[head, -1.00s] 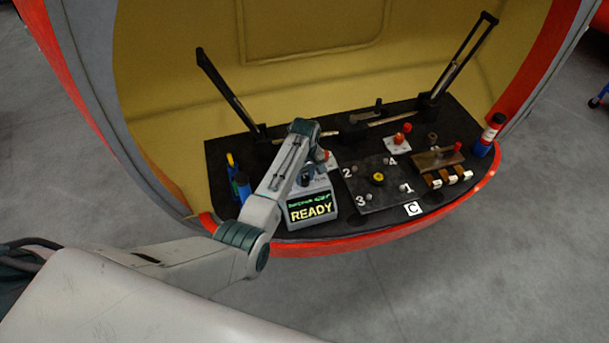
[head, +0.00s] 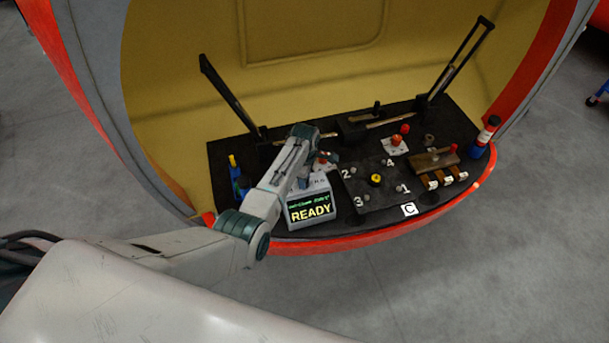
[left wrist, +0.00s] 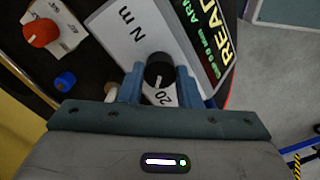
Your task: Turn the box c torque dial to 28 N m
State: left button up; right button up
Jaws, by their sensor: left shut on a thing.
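The torque dial (left wrist: 159,70) is a black round knob with a white pointer mark, seen in the left wrist view. It stands on a white plate (left wrist: 125,32) printed "N m", with "20" beside the knob on the near side. My left gripper (left wrist: 160,78) has its two blue fingers shut on the dial, one on each side. The other scale numbers are hidden. In the head view the box (head: 311,211) shows a lit "READY" screen; my left arm covers the dial and fingers there. My right gripper is not in view.
To the right of the box is a black plate (head: 375,196) numbered 1 to 4, with a "C" tag (head: 409,209) in front. A red knob (left wrist: 41,33) on a white plate and a blue cap (left wrist: 66,79) lie near my left gripper. Two black lever arms rise behind.

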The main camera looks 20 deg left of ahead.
pick_arm(q)
jog(key=n+p, duration=0.1)
jog(key=n, duration=0.4)
jog(key=shift+r+n, duration=0.1)
jog(key=shift+n, duration=0.2)
jog(key=shift+n+p, duration=0.4)
jog(key=shift+n, duration=1.3)
jog(key=o, duration=1)
jog(key=shift+c, duration=0.2)
notch_tip(320, 180, up, 11)
jog(key=b, duration=0.1)
jog(key=shift+b, duration=0.35)
jog(key=shift+f, duration=0.2)
